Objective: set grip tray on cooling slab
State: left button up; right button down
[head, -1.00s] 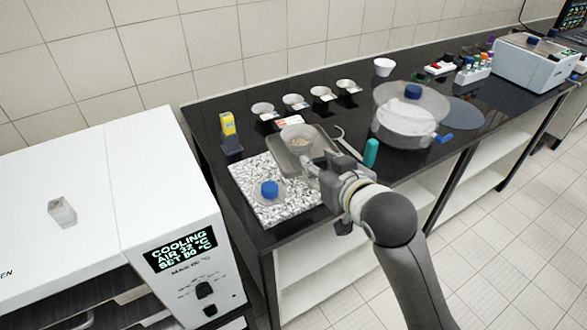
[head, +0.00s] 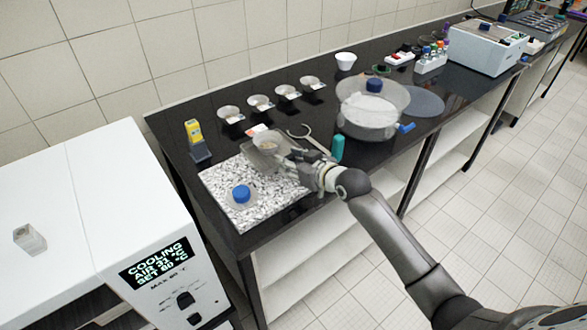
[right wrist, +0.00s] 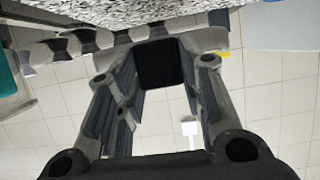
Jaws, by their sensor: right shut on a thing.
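The metal grip tray (head: 256,160) carries a small dish (head: 266,144) and overlaps the far right part of the speckled cooling slab (head: 270,207) in the head view. I cannot tell whether the tray touches the slab. My right gripper (head: 299,163) is shut on the tray's near right side. In the right wrist view, my right fingers (right wrist: 160,62) meet a grey edge below the speckled slab (right wrist: 100,12). A blue-capped container (head: 241,195) stands on the slab's near left part. My left gripper is out of view.
A large clear vessel (head: 367,112) and a teal object (head: 338,147) stand right of the tray. A yellow-topped device (head: 195,138) is left of the slab. Several small dishes line the back. The white oven (head: 95,215) stands at the left; the slab's front right is bare.

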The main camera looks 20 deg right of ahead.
aim_at(294, 181)
jog(key=shift+w+d+f, duration=0.25)
jog(key=shift+w+f, duration=0.15)
jog(key=shift+f, duration=0.1)
jog(key=shift+w+d+f+p, duration=0.1)
jog(key=shift+f+p, duration=0.2)
jog(key=shift+f, duration=0.6)
jog(key=shift+w+d+f+p, duration=0.1)
jog(key=shift+f+p, duration=0.15)
jog(key=shift+f, duration=0.65)
jog(key=shift+f, duration=0.15)
jog(key=c, duration=1)
grip_release()
jog(key=shift+s, duration=0.1)
jog(key=shift+o, duration=0.2)
